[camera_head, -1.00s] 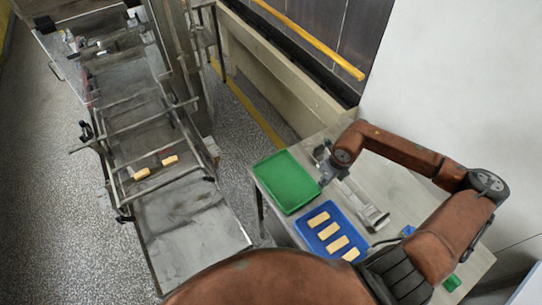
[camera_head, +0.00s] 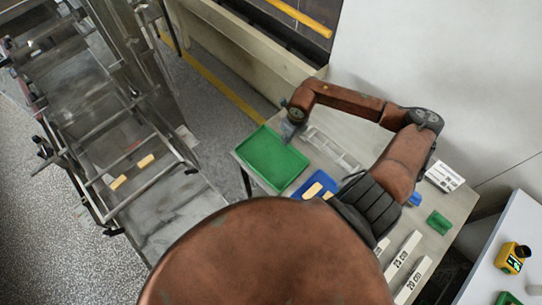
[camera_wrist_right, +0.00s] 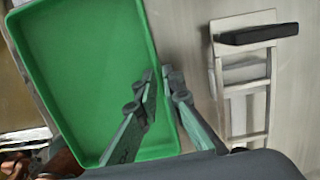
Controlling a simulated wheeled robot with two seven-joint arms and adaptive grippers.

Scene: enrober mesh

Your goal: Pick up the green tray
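The green tray (camera_head: 271,161) is an empty, shallow rectangular tray at the left end of the grey table. It fills the left of the right wrist view (camera_wrist_right: 85,75). My right gripper (camera_head: 289,132) is at the tray's right rim. In the right wrist view its two fingers (camera_wrist_right: 161,76) straddle that rim, one inside the tray and one outside, with the tips close together on it. The tray looks level; I cannot tell whether it is clear of the tabletop. My left gripper is not in view.
A blue tray (camera_head: 299,193) with yellowish bars is beside the green tray, partly hidden by my arm. A pale rack (camera_head: 335,150) lies behind; it also shows in the wrist view (camera_wrist_right: 236,110). A conveyor with bars (camera_head: 146,161) stands left, across a floor gap. White labelled strips (camera_head: 403,256) lie right.

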